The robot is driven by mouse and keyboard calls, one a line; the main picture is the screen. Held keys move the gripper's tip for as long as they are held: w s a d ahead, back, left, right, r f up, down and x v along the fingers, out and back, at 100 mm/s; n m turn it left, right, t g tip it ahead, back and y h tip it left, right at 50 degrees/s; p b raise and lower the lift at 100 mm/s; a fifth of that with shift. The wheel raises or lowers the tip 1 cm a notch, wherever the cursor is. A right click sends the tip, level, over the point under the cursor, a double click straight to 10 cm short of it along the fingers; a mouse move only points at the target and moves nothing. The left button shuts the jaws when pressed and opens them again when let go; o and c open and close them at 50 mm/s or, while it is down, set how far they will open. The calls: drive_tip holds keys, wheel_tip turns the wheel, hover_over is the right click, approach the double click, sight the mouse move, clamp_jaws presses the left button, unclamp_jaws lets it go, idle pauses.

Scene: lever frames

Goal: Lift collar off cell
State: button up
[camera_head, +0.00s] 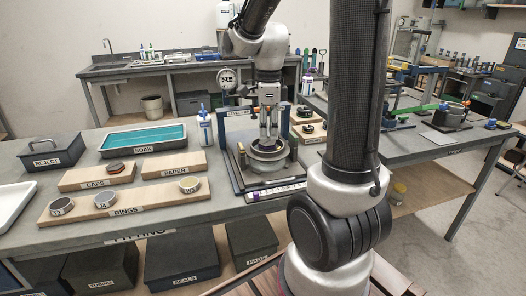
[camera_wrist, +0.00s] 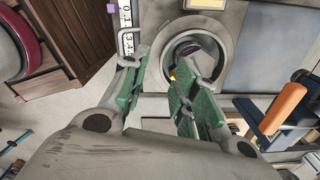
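The cell with its metal collar (camera_head: 268,149) sits on a grey base plate in the press-like frame on the bench. In the wrist view the round metal ring of the collar (camera_wrist: 207,40) shows as a pale rim around a dark opening. My gripper (camera_head: 268,139) points down at it from above. In the wrist view my gripper (camera_wrist: 160,70) has its two green-padded fingers apart with a gap between them. The left fingertip is by the ring's outer left side and the right one overlaps the opening. I cannot tell whether either touches the ring. Nothing shows held.
A dial gauge (camera_head: 228,77) stands left of my arm. A white and blue bottle (camera_head: 205,128) is close left of the frame. The rings board (camera_head: 125,201) and teal soak tray (camera_head: 143,140) lie further left. An orange handle (camera_wrist: 283,108) stands right of my fingers.

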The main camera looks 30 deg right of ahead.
sight(267, 158)
drive_tip(key=shift+f+m, duration=0.15)
drive_tip(key=shift+m, duration=0.15)
wheel_tip(267, 158, down, 8)
drive_tip(key=shift+a+r, duration=0.15)
drive_tip(key=shift+r, duration=0.1)
drive_tip(key=shift+c, duration=0.2)
clamp_jaws()
